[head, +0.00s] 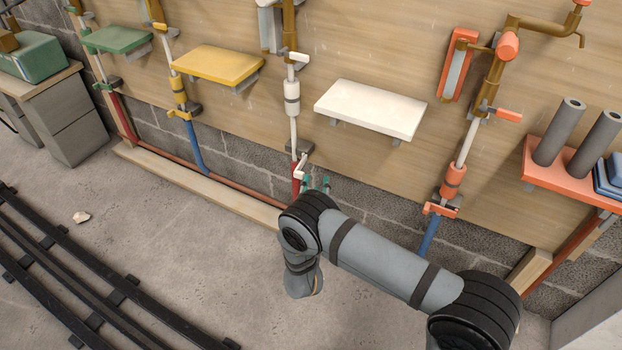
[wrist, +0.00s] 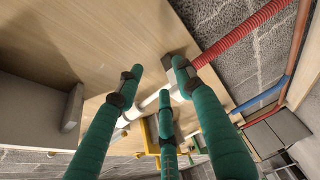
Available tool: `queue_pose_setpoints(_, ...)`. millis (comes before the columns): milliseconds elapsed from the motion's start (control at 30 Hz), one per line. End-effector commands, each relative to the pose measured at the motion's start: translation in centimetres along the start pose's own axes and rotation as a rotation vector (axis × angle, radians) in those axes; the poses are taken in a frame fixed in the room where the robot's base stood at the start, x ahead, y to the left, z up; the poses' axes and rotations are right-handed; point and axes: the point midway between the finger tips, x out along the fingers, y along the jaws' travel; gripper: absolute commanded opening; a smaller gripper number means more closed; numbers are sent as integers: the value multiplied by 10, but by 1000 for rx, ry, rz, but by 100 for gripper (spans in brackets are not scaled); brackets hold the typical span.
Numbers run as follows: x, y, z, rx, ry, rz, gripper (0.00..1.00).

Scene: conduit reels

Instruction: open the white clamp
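The white clamp (head: 301,166) shows in the head view at the lower end of the white pipe (head: 293,130), just under a grey bracket and above a red hose (head: 296,184). My gripper (head: 317,183) is just right of and below the clamp, its teal fingertips showing past my wrist. In the wrist view, three teal fingers of my gripper (wrist: 160,80) stand spread apart with nothing held between them. The white pipe (wrist: 150,102) and the red hose (wrist: 240,35) pass behind the fingers. The clamp is not clearly visible there, probably covered by the right finger.
A white shelf (head: 370,108) juts from the wooden panel above and to the right. A yellow shelf (head: 217,65) and a green shelf (head: 117,38) are to the left. An orange clamp (head: 441,209) sits on the pipe at right. A wooden curb (head: 200,185) runs along the wall base.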

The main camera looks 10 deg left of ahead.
Motion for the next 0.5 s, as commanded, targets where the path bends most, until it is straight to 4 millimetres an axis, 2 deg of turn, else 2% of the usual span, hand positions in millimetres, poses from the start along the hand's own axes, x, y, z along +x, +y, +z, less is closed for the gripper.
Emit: queue_pose_setpoints(500,-27,5,27,9,-1,7,36)
